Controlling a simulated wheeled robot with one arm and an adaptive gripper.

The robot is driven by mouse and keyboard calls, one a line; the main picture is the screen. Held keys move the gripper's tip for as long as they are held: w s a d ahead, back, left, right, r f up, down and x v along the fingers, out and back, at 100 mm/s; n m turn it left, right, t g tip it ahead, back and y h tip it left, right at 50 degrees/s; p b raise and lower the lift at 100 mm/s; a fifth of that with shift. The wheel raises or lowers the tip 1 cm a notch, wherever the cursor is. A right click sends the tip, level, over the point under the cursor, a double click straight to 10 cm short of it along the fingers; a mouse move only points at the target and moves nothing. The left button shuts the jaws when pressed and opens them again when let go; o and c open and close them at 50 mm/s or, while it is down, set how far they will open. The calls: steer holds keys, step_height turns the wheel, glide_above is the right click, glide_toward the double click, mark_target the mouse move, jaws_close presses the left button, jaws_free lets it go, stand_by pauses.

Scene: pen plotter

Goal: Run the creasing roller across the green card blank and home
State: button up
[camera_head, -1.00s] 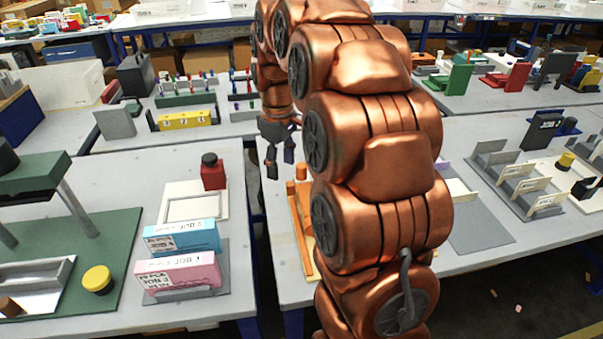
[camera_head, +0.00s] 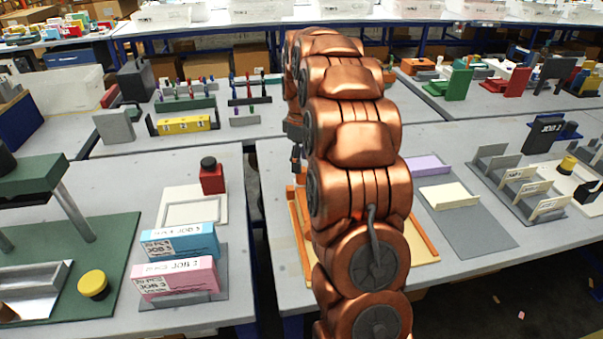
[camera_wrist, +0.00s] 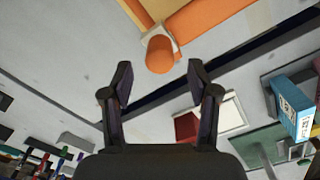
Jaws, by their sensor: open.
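My gripper (camera_wrist: 161,80) is open in the wrist view, with nothing between its two dark fingers. An orange cylindrical knob (camera_wrist: 161,55) on a pale mount lies just beyond the fingertips, apart from them. It looks like the creasing roller's handle, joined to an orange bar (camera_wrist: 205,15). In the head view my gripper (camera_head: 296,158) is partly hidden by my arm, above the far left part of the orange-railed board (camera_head: 306,262). My arm covers most of this board. I cannot make out a green card blank in either view.
Across a gap, the left table holds blue (camera_head: 180,243) and pink boxes (camera_head: 175,278) and a red block (camera_head: 212,180).

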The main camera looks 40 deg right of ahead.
mark_target(307, 196)
steer(key=shift+f+p, duration=0.35)
steer(key=shift+f, duration=2.15)
jaws_close()
